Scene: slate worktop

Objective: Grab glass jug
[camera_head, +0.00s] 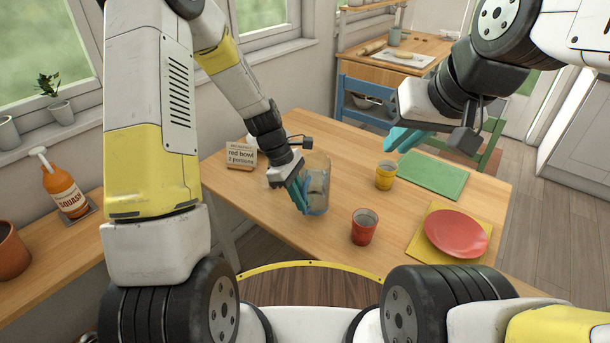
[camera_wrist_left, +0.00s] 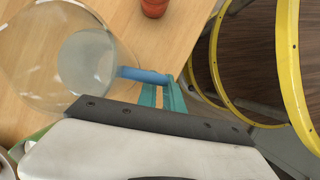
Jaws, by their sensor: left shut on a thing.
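The clear glass jug (camera_head: 318,176) stands on the wooden table, left of the cups. In the left wrist view the jug (camera_wrist_left: 35,65) fills the upper left, with a blue handle (camera_wrist_left: 145,76) on its side. My left gripper (camera_head: 300,196) is at the near left side of the jug. Its teal fingers (camera_wrist_left: 163,97) are shut on the handle in the wrist view, and the fingertips are partly hidden there. My right gripper (camera_head: 408,138) hangs above the far part of the table, away from the jug. Its finger gap is not clear.
A red cup (camera_head: 364,227) and a yellow cup (camera_head: 385,175) stand right of the jug. A red plate (camera_head: 456,234) lies on a yellow mat (camera_head: 414,245). A green mat (camera_head: 433,175) lies bare behind. A sign (camera_head: 241,155) stands at the left table edge.

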